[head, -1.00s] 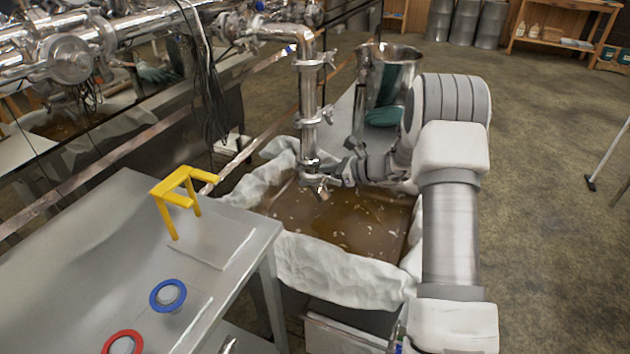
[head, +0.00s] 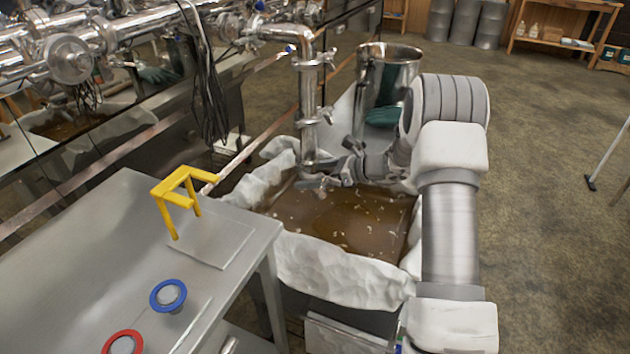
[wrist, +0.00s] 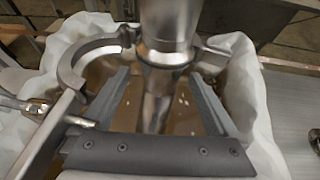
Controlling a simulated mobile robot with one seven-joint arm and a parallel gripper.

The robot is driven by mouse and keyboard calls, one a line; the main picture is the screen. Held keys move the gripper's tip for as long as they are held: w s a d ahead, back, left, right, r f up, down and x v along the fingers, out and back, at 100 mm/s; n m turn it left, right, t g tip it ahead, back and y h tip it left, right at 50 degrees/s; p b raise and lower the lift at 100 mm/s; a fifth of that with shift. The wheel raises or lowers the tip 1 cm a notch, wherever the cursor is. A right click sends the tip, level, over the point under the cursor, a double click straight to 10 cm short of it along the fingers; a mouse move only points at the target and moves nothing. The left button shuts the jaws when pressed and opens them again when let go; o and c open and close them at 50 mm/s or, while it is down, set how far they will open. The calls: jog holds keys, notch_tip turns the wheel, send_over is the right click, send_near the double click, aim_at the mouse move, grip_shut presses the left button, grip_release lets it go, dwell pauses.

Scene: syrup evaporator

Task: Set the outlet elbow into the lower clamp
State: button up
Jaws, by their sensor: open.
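The steel outlet pipe (head: 308,90) hangs vertically over the pan in the head view. Its lower end (wrist: 168,22) enters the wrist view from the top. The lower clamp (wrist: 88,62) is swung open, with curved jaws left and right of the joint. The outlet elbow (wrist: 157,105) is under the pipe's flange, with no clear gap visible between them; whether it is fully seated I cannot tell. My gripper (wrist: 160,97) is open, one finger on each side of the elbow, apparently clear of it. In the head view my gripper (head: 322,180) largely hides the elbow.
A pan of brown liquid with a crumpled white liner (head: 330,265) lies below. A steel bench (head: 75,245) at left bears a yellow stand (head: 180,190), a blue ring (head: 168,295) and a red ring (head: 123,342). A steel pot (head: 400,62) stands behind.

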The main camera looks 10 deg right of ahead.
jog(key=shift+d, duration=0.1)
jog(key=p+v, duration=0.4)
jog(key=v, duration=1.3)
jog(key=s+a+r+n+g+h, duration=0.5)
jog(key=s+a+r+n, duration=0.65)
jog(key=s, duration=0.25)
jog(key=s+r+n+t+h, duration=0.2)
jog(key=s+n+h, duration=0.3)
jog(key=s, duration=0.4)
jog(key=s+r+n+t+h, duration=0.2)
jog(key=s+r+n, duration=0.1)
jog(key=s+n, duration=0.5)
notch_tip(320, 180, up, 15)
jog(key=p, duration=1.5)
jog(key=shift+a, duration=0.15)
